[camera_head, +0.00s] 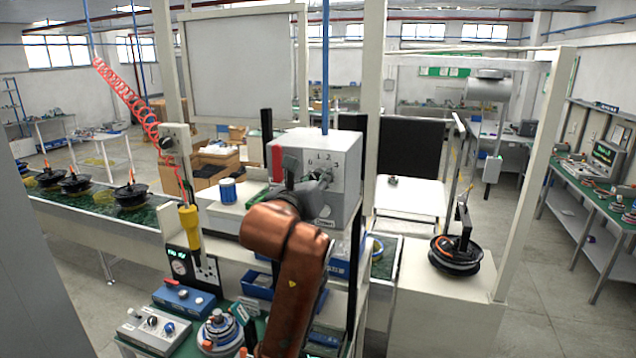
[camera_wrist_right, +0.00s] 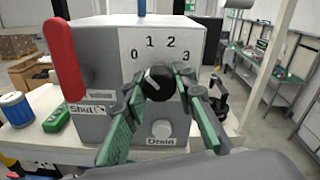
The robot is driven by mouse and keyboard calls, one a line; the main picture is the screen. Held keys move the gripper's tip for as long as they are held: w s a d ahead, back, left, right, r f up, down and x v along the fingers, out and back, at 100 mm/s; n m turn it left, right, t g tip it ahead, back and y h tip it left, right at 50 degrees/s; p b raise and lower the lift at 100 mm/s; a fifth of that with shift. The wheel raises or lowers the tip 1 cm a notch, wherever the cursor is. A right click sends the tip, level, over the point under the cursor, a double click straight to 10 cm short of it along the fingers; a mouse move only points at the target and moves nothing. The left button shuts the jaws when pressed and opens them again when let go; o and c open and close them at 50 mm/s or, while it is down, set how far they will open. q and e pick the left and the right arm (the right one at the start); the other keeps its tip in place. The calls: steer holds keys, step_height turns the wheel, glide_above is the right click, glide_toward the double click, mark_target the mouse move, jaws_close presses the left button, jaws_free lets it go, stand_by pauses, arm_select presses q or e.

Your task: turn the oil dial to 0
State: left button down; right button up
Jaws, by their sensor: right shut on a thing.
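The oil dial (camera_wrist_right: 158,80) is a black round knob on the front of a grey box (camera_head: 340,150), under the printed numbers 0, 1, 2 and 3. In the right wrist view its white pointer mark slants to the upper left, on the 0 side; its exact setting is hard to tell. My right gripper (camera_wrist_right: 160,88) has its green-padded fingers on either side of the knob, shut on it. In the head view my right gripper (camera_head: 312,180) partly covers the panel front. My left gripper is not in view.
A red lever (camera_wrist_right: 65,55) sticks out at the panel's left, over a "Shut" label. A pale round button (camera_wrist_right: 161,130) sits below the dial. A blue cylinder (camera_head: 228,190) stands left of the box. Black hub motors (camera_head: 130,192) line the conveyor; another (camera_head: 455,255) stands at right.

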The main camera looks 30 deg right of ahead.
steer(key=shift+r+n+b, duration=0.15)
steer(key=shift+n+b, duration=0.15)
steer(key=shift+n, duration=1.2)
steer(key=o, duration=1.2)
steer(key=shift+c, duration=0.2)
steer(key=shift+a, duration=0.1)
steer(key=v, duration=1.2)
steer(key=shift+w, duration=0.1)
